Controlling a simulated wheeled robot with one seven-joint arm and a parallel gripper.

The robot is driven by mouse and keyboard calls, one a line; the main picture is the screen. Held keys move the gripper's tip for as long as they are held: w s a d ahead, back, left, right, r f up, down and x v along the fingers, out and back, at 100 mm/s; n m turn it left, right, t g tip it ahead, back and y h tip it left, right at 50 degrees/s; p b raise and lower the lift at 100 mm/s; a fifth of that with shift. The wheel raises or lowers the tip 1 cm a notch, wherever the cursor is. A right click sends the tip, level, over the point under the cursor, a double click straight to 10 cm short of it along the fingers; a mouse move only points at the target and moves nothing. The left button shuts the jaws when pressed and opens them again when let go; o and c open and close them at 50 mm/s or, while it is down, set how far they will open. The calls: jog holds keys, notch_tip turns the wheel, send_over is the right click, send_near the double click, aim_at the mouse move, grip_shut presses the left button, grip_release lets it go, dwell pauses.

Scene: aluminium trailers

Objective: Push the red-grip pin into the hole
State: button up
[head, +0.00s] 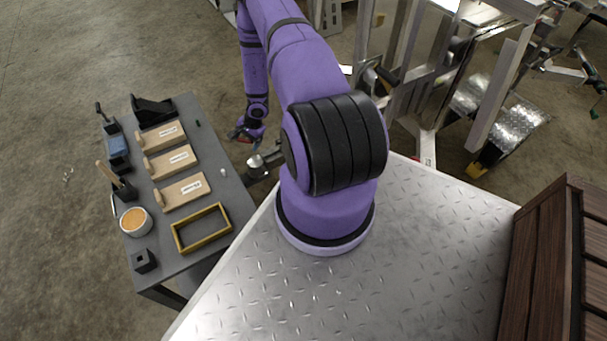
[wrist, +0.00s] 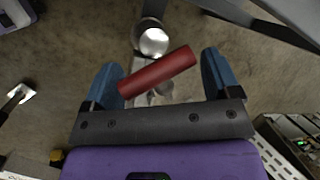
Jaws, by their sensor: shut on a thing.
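My gripper (wrist: 160,66) has its two blue fingers on either side of the red grip (wrist: 157,72) of the pin and is shut on it. The grip lies tilted across the space between the fingers, its right end higher in the wrist view. The pin's shank and the hole are hidden or too small to tell. Metal hitch parts (wrist: 153,42) with a round shiny top show just beyond the grip. In the head view my gripper (head: 245,135) is low beside the hitch end (head: 257,163), between the grey table and the trailer deck.
A grey table (head: 222,178) at left holds several wooden blocks, a wooden frame (head: 203,229), a tin (head: 135,221) and a black block (head: 144,261). The tread-plate deck (head: 420,240) is at right. Metal trailer frames (head: 430,95) stand behind. Concrete floor is open at far left.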

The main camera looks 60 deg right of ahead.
jog(key=s+d+f+n+t, duration=0.1)
jog(key=s+d+f+n, duration=0.2)
jog(key=s+f+n, duration=0.2)
jog(key=s+d+f+n+t+h, duration=0.1)
jog(key=s+d+f+n, duration=0.3)
jog(key=s+f, duration=0.8)
jog(key=s+n, duration=0.2)
jog(key=s, duration=0.1)
jog(key=shift+s+d+f, duration=0.2)
jog(key=shift+s+d, duration=0.05)
jog(key=shift+s, duration=0.1)
jog(key=shift+r, duration=0.1)
jog(key=shift+w+d, duration=0.45)
jog(key=shift+w, duration=0.4)
jog(key=shift+w+d, duration=0.5)
jog(key=shift+w, duration=0.3)
jog(key=shift+w+d, duration=0.45)
jog(key=shift+w, duration=0.4)
jog(key=w+d, duration=0.4)
jog(key=w, duration=0.3)
jog(key=shift+w, duration=0.3)
dwell(2.0)
